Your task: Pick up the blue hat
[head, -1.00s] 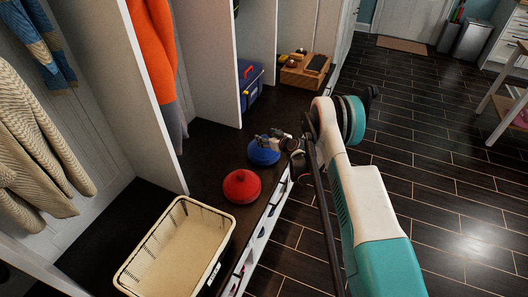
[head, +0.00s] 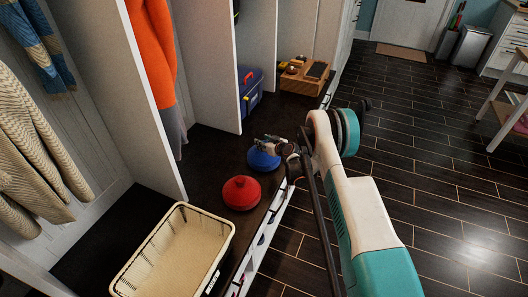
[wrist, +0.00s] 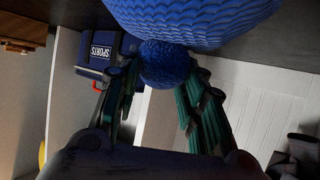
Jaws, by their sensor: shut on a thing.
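The blue hat (head: 264,160) sits on or just above the dark bench in the head view, behind a red hat. In the wrist view the blue hat (wrist: 195,18) fills the top, with its round pom-pom (wrist: 164,64) between my fingers. My gripper (head: 270,146) is at the top of the blue hat in the head view. In the wrist view my gripper (wrist: 163,78) is shut on the pom-pom. Whether the hat is clear of the bench I cannot tell.
A red hat (head: 241,192) rests on the bench close by. A beige basket (head: 178,250) stands nearer. A blue sports box (head: 250,90) and a wooden box (head: 304,76) stand farther back. White upright dividers (head: 213,65) separate the cubbies. Open dark floor (head: 430,170) lies right.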

